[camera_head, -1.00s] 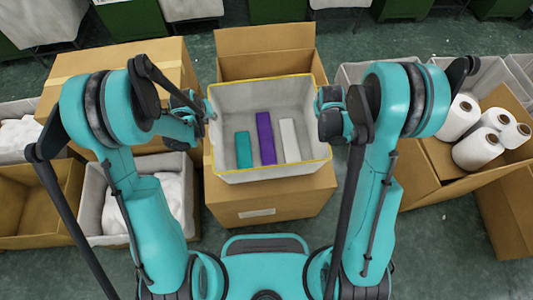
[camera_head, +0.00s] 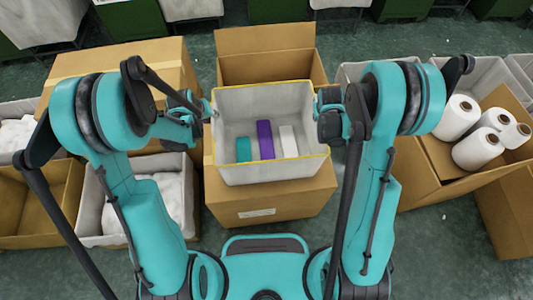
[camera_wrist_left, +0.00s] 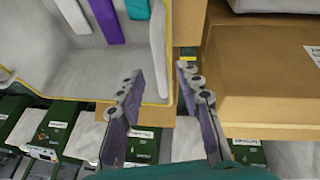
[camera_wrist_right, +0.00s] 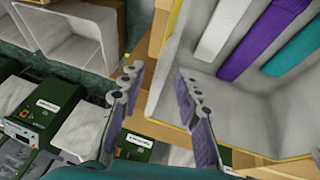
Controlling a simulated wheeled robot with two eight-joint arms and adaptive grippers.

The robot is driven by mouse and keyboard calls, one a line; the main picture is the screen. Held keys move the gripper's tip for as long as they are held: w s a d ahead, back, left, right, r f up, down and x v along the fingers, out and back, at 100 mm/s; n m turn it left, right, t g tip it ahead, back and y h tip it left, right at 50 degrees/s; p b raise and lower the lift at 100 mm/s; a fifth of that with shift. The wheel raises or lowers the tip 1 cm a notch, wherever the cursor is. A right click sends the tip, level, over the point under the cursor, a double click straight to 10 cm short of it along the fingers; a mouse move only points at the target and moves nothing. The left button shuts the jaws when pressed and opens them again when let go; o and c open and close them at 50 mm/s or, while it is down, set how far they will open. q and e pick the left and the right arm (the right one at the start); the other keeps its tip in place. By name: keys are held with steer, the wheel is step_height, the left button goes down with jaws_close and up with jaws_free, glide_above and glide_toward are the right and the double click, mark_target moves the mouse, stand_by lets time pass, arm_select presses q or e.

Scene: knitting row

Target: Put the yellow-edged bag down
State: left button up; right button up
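The light grey bag (camera_head: 290,97) with a yellow edge holds a teal, a purple and a white block. It stands upright over a brown carton (camera_head: 270,208); whether its base touches the carton is hidden. My left gripper (camera_head: 211,115) is at the bag's left side, and my right gripper (camera_head: 320,115) at its right side. In the left wrist view the left fingers (camera_wrist_left: 160,72) are spread, with the bag's edge near the tips. In the right wrist view the right fingers (camera_wrist_right: 156,74) are also spread beside the bag. Neither gripper visibly pinches the bag.
An open carton flap (camera_head: 265,42) rises behind the bag. A closed carton (camera_head: 130,60) is at the left, with a white-filled bin (camera_head: 92,225) in front. A carton with several white rolls (camera_head: 430,190) is at the right. Green machines line the back.

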steer(key=shift+r, duration=0.15)
arm_select(q)
steer(key=d+v, duration=0.1)
steer(key=v, duration=0.8)
steer(key=shift+s+a+r, duration=0.15)
steer(key=shift+a+r, duration=0.1)
steer(key=shift+a, duration=0.25)
arm_select(e)
steer(key=v, duration=1.1)
steer(key=shift+s+r, duration=0.25)
steer(key=shift+r, duration=0.1)
